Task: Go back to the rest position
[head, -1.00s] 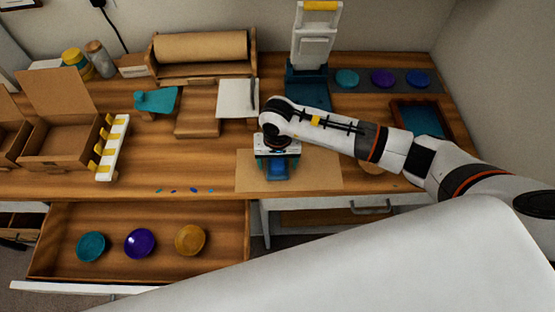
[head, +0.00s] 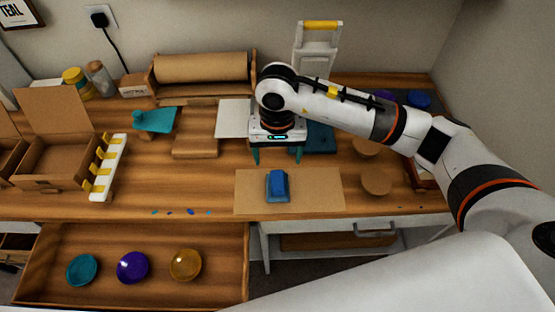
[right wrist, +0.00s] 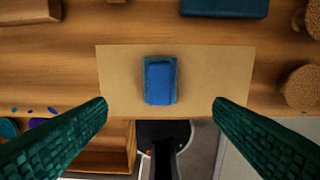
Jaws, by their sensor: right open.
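My right gripper (head: 277,156) is open and empty, raised above the table behind the brown paper sheet. In the right wrist view its two teal fingers (right wrist: 160,118) are spread wide with nothing between them. A blue block (head: 278,186) with a darker teal-blue rim lies on the paper sheet (head: 318,192), in front of the gripper and apart from it. The block also shows on the sheet in the right wrist view (right wrist: 159,82). My left gripper is not in view.
The open drawer (head: 215,238) holds a teal, a purple and an amber dish. Cardboard boxes (head: 60,160) and a yellow-clipped white rack (head: 110,168) stand left. A teal stand (head: 154,120), paper roll (head: 205,75) and white press (head: 318,45) are behind. Cork discs (head: 376,184) lie right.

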